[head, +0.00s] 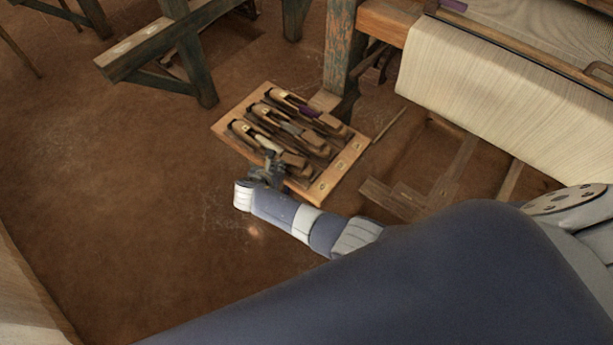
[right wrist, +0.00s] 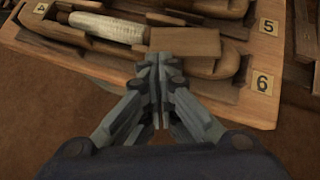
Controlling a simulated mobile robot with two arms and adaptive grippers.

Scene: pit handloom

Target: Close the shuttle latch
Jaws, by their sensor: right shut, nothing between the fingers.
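A wooden tray (head: 326,189) on the floor holds three boat-shaped shuttles. The nearest shuttle (head: 243,131) carries a white bobbin, which shows in the right wrist view (right wrist: 108,27). A flat brown block (right wrist: 186,41), which looks like its latch piece, lies across the shuttle beside the bobbin's right end. My right gripper (head: 271,158) is at the tray's near edge. In the right wrist view its closed, empty fingertips (right wrist: 160,60) are at the block's lower left edge; I cannot tell whether they touch. My left gripper is not in view.
The middle shuttle (head: 268,112) and the far shuttle (head: 285,97) lie close behind. Number labels such as 6 (right wrist: 263,82) mark the tray. A loom post (head: 339,45) and cream cloth (head: 480,90) stand at the right.

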